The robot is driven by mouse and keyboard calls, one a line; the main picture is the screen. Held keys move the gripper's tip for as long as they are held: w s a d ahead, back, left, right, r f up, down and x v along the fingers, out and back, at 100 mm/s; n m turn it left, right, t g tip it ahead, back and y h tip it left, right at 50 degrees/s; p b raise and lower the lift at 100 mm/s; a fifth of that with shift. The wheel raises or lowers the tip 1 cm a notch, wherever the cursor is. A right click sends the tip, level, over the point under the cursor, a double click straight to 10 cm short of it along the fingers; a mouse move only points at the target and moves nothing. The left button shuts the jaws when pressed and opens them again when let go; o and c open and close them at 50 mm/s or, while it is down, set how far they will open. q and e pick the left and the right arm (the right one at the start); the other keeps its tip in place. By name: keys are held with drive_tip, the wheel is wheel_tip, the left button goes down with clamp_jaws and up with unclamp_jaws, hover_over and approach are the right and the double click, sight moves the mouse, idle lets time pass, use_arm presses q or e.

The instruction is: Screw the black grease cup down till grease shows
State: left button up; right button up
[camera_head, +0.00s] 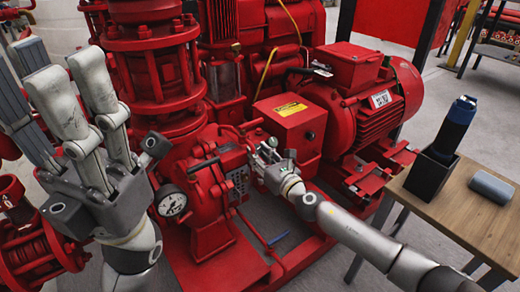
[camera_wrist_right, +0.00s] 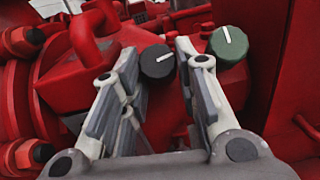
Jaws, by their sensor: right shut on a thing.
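The black grease cup (camera_wrist_right: 157,62) is a round dark knob with a white line across its face. It sits between the fingertips of my right gripper (camera_wrist_right: 163,66) in the wrist view, and the gripper is shut on it. A green cup (camera_wrist_right: 229,45) with a white line stands just right of the right finger, apart from the black one. In the head view my right gripper (camera_head: 266,160) reaches in from the right to the red pump housing, and the black cup cannot be made out there. No grease can be made out. My left gripper (camera_head: 75,95) is raised at the left, open and empty.
A pressure gauge (camera_head: 172,203) sits on the pump left of my right gripper. A red motor (camera_head: 365,100) and a box with a yellow label (camera_head: 291,109) stand behind.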

drive_tip(key=o, duration=0.7)
drive_tip(key=shift+o, duration=0.2)
drive_tip(key=v, duration=1.2)
drive_tip(key=shift+f, duration=0.1)
